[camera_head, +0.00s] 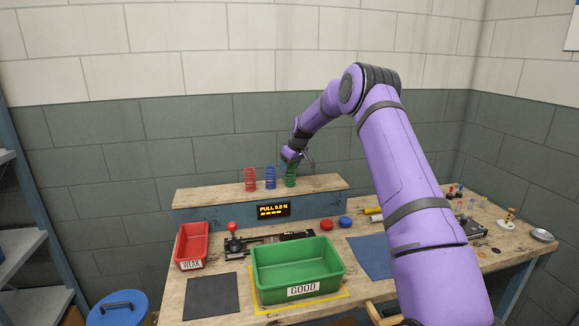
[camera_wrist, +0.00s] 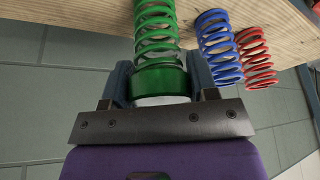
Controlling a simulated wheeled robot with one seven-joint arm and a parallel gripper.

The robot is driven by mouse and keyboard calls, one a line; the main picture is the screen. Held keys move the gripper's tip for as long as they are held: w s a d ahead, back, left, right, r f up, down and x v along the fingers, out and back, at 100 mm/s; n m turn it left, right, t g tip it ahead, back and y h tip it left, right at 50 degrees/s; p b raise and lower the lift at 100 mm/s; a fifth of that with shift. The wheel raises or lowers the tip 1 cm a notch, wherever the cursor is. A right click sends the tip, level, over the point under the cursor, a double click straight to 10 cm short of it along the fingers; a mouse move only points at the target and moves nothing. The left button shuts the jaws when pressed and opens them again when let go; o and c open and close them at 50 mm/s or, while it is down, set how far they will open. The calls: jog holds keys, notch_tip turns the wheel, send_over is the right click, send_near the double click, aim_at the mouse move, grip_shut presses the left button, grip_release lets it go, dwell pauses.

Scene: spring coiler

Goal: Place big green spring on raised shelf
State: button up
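The big green spring (camera_head: 291,174) is upright at the right of a row of springs on the raised shelf (camera_head: 225,194). My gripper (camera_head: 298,158) is at its upper end. In the wrist view, the green spring (camera_wrist: 156,45) is between the two fingers of my gripper (camera_wrist: 160,80), which appear pressed against its solid green collar. The spring's far end runs out of the top of that view. In the head view its foot looks to be at the shelf top; whether it bears its full weight there I cannot tell.
A blue spring (camera_head: 270,177) and a red spring (camera_head: 250,180) stand close by on the shelf. Below are a green GOOD bin (camera_head: 296,271), a red WEAK bin (camera_head: 191,246) and a tester (camera_head: 270,240). The shelf's right end is clear.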

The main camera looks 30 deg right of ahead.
jog(key=o, duration=0.4)
jog(key=shift+r, duration=0.1)
jog(key=v, duration=1.2)
jog(key=s+a+r+m+h, duration=0.1)
jog(key=s+a+r, duration=0.7)
jog(key=s, duration=0.3)
jog(key=s+a+r, duration=0.9)
jog(key=s, duration=0.3)
jog(key=s+a+f+m, duration=0.1)
jog(key=s+a, duration=0.1)
jog(key=s, duration=0.8)
jog(key=s+a+f, duration=0.2)
jog(key=s, duration=0.8)
jog(key=s+a+f+m, duration=0.1)
jog(key=s+a+f, duration=0.1)
jog(key=s, duration=0.9)
jog(key=shift+s+f+m+t, duration=0.1)
jog(key=shift+m+t, duration=0.2)
jog(key=shift+t, duration=0.1)
